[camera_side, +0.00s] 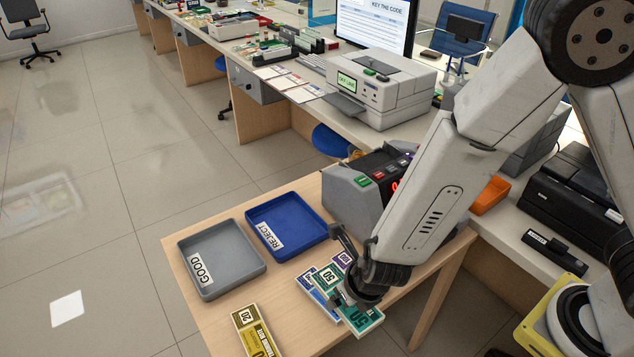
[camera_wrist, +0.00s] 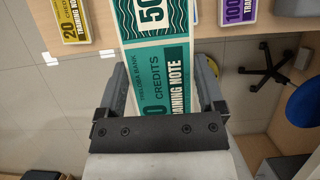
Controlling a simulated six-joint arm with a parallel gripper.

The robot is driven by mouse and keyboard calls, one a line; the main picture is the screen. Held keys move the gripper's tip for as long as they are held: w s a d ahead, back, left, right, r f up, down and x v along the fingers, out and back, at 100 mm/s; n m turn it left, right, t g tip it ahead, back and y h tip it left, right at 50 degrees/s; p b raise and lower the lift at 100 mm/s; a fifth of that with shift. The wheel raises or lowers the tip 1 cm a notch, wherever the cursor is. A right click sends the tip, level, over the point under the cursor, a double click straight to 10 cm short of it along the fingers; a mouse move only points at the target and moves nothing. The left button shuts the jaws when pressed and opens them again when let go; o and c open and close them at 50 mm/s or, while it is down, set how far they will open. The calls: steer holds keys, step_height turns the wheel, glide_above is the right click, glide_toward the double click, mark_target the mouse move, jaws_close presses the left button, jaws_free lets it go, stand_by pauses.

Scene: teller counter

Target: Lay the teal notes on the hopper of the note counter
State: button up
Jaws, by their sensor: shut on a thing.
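The teal notes (camera_side: 368,322), a bundle marked 50, are at the near edge of the wooden table, partly hidden by my gripper. My gripper (camera_side: 347,292) points down and is shut on the teal notes. In the wrist view the teal notes (camera_wrist: 165,62) run between both fingers of my gripper (camera_wrist: 165,90). I cannot tell whether they are clear of the table. The note counter (camera_side: 352,205), a grey and black machine with red lit digits, stands behind my gripper. My forearm hides its right side, and its hopper is not clearly seen.
Blue notes (camera_side: 318,292) and purple notes (camera_side: 343,260) lie close beside the teal notes. Yellow notes (camera_side: 253,330) lie at the front left. A grey GOOD tray (camera_side: 208,292) and a blue REJECT tray (camera_side: 318,232) stand left of the counter. The table's front edge is close.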

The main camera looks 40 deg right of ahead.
step_height(320, 180, up, 17)
steer(key=w+d+m+g+h, duration=0.2)
steer(key=w+d+m+h, duration=0.1)
steer(key=w+d+m, duration=1.1)
steer(key=w+d+m+g+h, duration=0.1)
steer(key=w+d+m+g, duration=0.2)
steer(key=d, duration=1.3)
steer(key=shift+m, duration=0.5)
steer(key=f, duration=0.3)
steer(key=s+f, duration=0.1)
steer(key=f, duration=0.1)
steer(key=shift+d, duration=0.1)
steer(key=shift+w, duration=0.1)
steer(key=w+f, duration=0.2)
steer(key=w, duration=0.2)
steer(key=w+d+f, duration=0.1)
steer(key=w+f, duration=0.2)
steer(key=w, duration=0.1)
steer(key=w+d+f, duration=0.1)
steer(key=w+f, duration=0.1)
steer(key=w, duration=0.1)
steer(key=shift+w+d+f, duration=0.1)
steer(key=shift+w+f, duration=0.3)
steer(key=shift+w+d+f, duration=0.15)
steer(key=shift+w+f, duration=0.6)
steer(key=shift+f, duration=0.05)
